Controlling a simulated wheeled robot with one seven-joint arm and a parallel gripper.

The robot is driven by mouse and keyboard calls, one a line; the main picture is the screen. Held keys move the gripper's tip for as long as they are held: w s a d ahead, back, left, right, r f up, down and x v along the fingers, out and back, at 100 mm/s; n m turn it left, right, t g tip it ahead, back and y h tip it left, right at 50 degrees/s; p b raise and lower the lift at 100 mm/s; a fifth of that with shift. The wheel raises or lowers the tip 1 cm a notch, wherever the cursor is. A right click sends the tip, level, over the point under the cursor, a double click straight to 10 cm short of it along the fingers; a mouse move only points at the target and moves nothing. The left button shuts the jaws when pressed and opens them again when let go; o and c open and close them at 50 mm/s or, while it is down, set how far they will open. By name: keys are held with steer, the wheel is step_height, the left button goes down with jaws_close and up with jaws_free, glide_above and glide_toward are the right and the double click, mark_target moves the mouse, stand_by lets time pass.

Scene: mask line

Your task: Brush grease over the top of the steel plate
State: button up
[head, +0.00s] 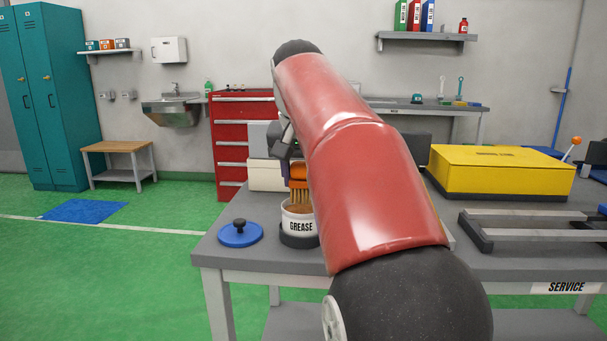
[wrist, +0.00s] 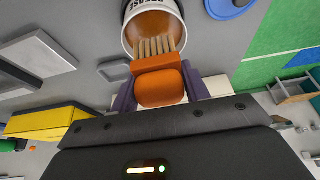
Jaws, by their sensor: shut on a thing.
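My gripper (wrist: 160,90) is shut on the orange handle of a brush (wrist: 158,68), between its two purple fingers. In the head view the brush (head: 298,172) points down, with its pale bristles at the mouth of the white grease tub (head: 300,226). In the wrist view the bristles reach inside the rim of the tub (wrist: 137,12), over brown grease. How deep they sit is unclear. A flat light-grey slab, seemingly the steel plate (wrist: 42,55), lies left of the tub in the wrist view. My red arm hides most of that area in the head view.
A blue lid with a black knob (head: 240,235) lies left of the tub. A yellow box (head: 498,171) and grey rails (head: 530,222) stand to the right on the grey bench (head: 215,251). A small grey item (wrist: 115,70) lies near the tub.

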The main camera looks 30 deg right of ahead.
mark_target(303, 161)
steer(key=shift+r+p, duration=1.6)
steer(key=shift+r, duration=0.8)
